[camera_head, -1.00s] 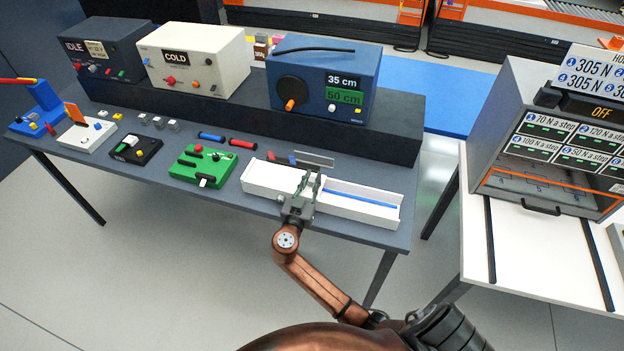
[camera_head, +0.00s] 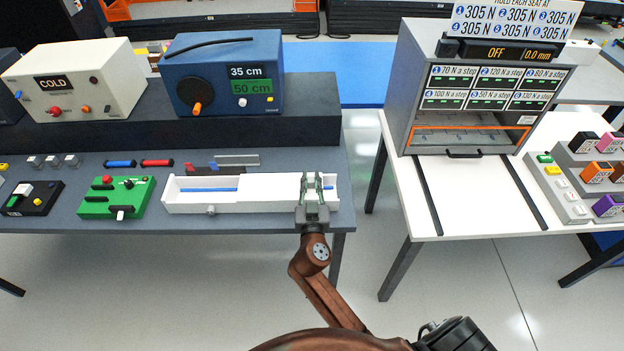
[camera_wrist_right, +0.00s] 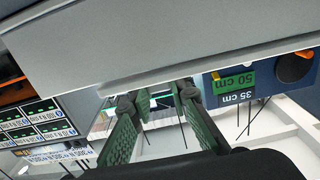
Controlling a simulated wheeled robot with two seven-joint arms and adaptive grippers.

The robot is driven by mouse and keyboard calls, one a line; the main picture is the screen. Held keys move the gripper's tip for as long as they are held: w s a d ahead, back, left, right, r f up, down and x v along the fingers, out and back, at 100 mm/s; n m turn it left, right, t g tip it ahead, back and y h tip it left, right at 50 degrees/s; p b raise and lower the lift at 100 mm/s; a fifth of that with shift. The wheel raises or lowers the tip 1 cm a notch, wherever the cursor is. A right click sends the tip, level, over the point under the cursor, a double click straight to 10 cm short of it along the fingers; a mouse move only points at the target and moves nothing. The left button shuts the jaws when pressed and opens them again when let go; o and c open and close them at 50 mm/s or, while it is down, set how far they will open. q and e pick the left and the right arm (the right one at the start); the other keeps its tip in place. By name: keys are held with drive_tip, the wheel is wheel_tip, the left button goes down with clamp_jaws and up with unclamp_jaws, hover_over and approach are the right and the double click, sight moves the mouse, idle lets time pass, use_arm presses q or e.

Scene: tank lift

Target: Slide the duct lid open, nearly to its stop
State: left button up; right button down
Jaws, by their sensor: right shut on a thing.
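The duct is a long white open-topped box (camera_head: 190,206) along the front edge of the grey table. Its white lid (camera_head: 268,187) covers the middle and right stretch. The left stretch lies open, with a blue strip (camera_head: 210,190) inside; a short open bit with blue shows at the far right end. My right gripper (camera_head: 311,182) is at the lid's right end, shut on the lid; its fingers hide the part held. In the right wrist view the green-padded fingers (camera_wrist_right: 157,98) stand apart, and the held part is not clear. My left gripper is not in view.
A green device (camera_head: 116,198) sits left of the duct. Red and grey flat pieces (camera_head: 222,163) lie behind it. A blue box (camera_head: 222,80) showing 35 cm and 50 cm stands on the rear shelf. A white table (camera_head: 480,195) with a grey cabinet is at the right, across a gap.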

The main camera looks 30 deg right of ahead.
drive_tip(key=shift+s+d, duration=0.3)
drive_tip(key=shift+d, duration=0.2)
drive_tip(key=shift+s+d, duration=0.25)
drive_tip(key=shift+d, duration=0.25)
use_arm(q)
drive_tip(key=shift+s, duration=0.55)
use_arm(e)
drive_tip(key=shift+s+d, duration=0.25)
drive_tip(key=shift+d, duration=0.25)
drive_tip(key=c, duration=1.8)
unclamp_jaws()
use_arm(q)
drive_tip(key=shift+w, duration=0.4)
use_arm(e)
drive_tip(key=shift+o, duration=0.2)
drive_tip(key=shift+r, duration=0.15)
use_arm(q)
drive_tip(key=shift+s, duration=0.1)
use_arm(e)
wheel_tip(320, 180, up, 10)
drive_tip(key=shift+f, duration=0.25)
